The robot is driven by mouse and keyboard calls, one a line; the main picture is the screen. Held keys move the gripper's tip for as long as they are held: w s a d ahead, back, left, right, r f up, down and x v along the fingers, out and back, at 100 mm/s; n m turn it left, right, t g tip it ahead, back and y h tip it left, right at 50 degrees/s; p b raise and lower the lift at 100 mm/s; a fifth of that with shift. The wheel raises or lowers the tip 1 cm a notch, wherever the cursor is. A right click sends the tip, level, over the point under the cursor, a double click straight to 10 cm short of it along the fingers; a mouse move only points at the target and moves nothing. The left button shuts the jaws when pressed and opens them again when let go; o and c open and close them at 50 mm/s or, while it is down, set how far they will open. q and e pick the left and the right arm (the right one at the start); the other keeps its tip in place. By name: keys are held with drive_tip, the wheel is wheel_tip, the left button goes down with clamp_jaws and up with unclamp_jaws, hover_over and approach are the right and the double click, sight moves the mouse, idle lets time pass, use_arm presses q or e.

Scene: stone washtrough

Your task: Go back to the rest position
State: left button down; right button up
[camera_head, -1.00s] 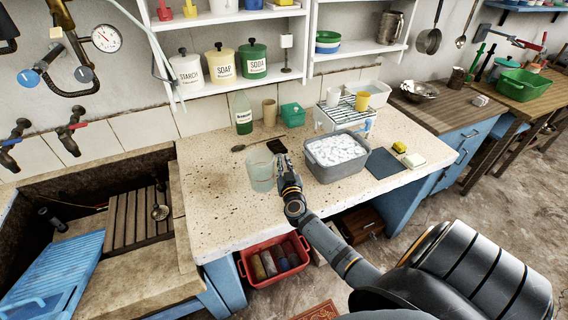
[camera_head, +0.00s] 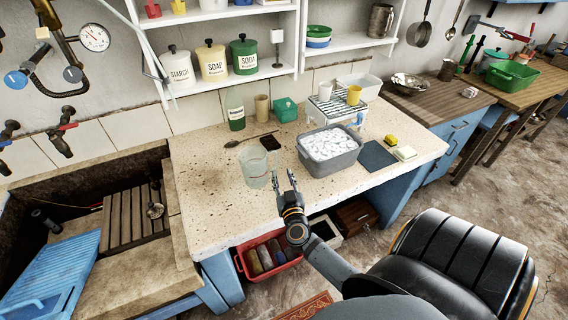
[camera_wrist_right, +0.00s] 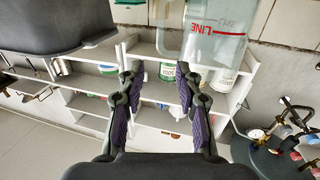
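In the right wrist view the beaker (camera_wrist_right: 216,38) has a red line and lettering. My left gripper is not in view.
A grey tub (camera_head: 337,163) of white pieces stands on the counter (camera_head: 208,205), right of the beaker. A red crate (camera_head: 243,263) with bottles is below the counter. A sink with a blue washboard (camera_head: 58,270) lies left.

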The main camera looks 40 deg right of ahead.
drive_tip(key=shift+v, duration=1)
